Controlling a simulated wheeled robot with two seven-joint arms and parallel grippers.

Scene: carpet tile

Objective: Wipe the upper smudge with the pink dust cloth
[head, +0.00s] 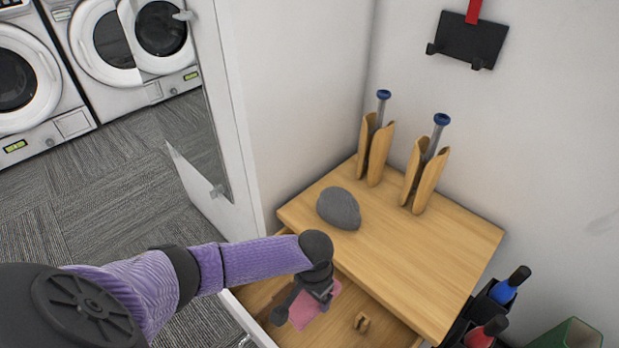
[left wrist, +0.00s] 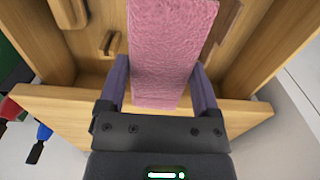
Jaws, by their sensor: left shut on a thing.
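The pink dust cloth (head: 304,314) is in or just above the open wooden drawer, under my left gripper (head: 318,296). In the left wrist view the cloth (left wrist: 168,55) stretches between the fingers of my left gripper (left wrist: 160,92), which is shut on it. In the head view my arm and gripper hide part of the cloth. A faint grey smudge (head: 605,222) shows on the white wall at the right edge; I cannot tell whether it is the upper one. My right gripper is not in view.
The open drawer (head: 385,325) holds a small wooden piece (head: 362,322). Above it, the wooden top (head: 400,262) carries a grey rounded object (head: 339,208) and two wooden holders (head: 425,180) with blue-capped rods. Bottles (head: 510,285) stand at right. A black wall rack (head: 468,40) hangs above.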

